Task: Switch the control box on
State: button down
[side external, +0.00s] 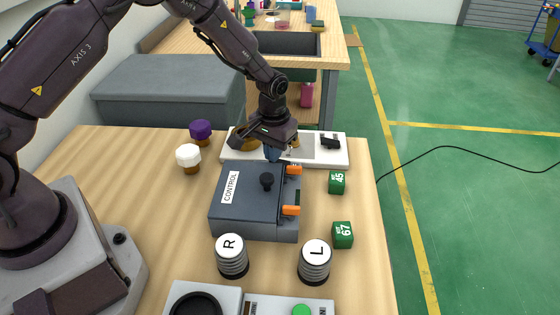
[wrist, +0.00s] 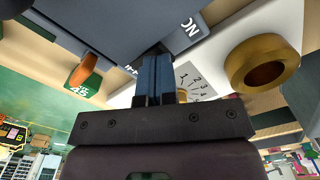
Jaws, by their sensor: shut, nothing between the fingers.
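The dark grey control box (side external: 240,208) stands on the wooden table, its lid lettered CONTROL. I cannot tell whether the fingertips touch the box.
A white panel (side external: 340,156) with gold parts, including a gold ring (wrist: 262,62), lies behind the box. Green cubes marked 45 (side external: 337,183) and 67 (side external: 343,235) stand to the right. Cylinders R (side external: 232,256) and L (side external: 314,262) stand in front. Purple-capped (side external: 201,130) and white-capped (side external: 188,157) bottles stand left.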

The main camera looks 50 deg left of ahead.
jog(key=shift+f, duration=0.55)
jog(key=shift+r, duration=3.5)
